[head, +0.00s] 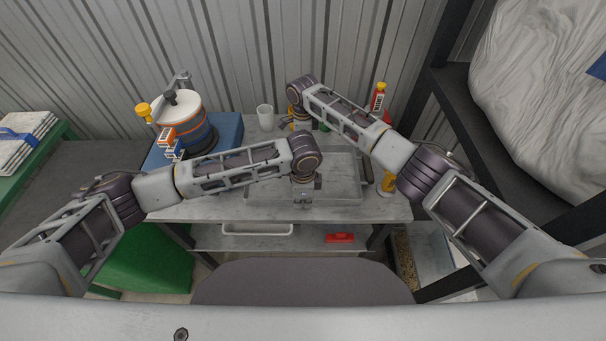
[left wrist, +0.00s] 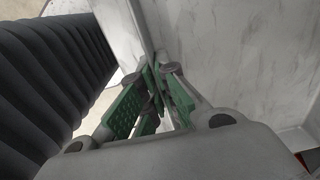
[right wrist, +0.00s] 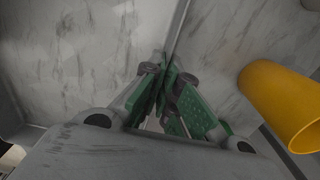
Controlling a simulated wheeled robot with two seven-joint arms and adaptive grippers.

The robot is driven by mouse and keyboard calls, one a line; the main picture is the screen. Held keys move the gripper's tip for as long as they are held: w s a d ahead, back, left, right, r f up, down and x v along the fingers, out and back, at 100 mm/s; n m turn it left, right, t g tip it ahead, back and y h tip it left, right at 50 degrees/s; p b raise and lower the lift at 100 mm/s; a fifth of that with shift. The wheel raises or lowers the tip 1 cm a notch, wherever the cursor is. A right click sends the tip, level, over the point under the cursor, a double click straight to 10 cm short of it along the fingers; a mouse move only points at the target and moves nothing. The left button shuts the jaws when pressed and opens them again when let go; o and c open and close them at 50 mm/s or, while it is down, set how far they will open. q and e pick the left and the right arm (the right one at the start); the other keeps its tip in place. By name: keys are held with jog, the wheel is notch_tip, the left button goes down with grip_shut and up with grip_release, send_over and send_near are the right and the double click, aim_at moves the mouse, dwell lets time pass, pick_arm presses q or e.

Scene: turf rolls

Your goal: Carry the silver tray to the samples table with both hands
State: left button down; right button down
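The silver tray (head: 345,188) is a shallow, scuffed metal tray on the grey marbled bench in front of me. My left gripper (head: 303,202) is at the middle of its near edge. In the left wrist view, the green-padded fingers (left wrist: 155,72) are closed together on the tray's rim (left wrist: 133,22). My right arm reaches to the tray's far edge, where its gripper is mostly hidden by the wrist in the head view. In the right wrist view, its fingers (right wrist: 166,78) are closed on the rim (right wrist: 180,25). I cannot tell which surface is the samples table.
A white-and-blue pot-like device (head: 182,118) stands on a blue board at the bench's left. A white cup (head: 265,118) is behind the tray. A yellow cylinder (right wrist: 280,100) stands close to my right gripper. A green table (head: 50,155) with folded cloths is far left. A dark rack (head: 480,125) stands right.

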pick_arm(q)
jog(key=shift+r, duration=0.25)
pick_arm(e)
jog(key=shift+r, duration=0.25)
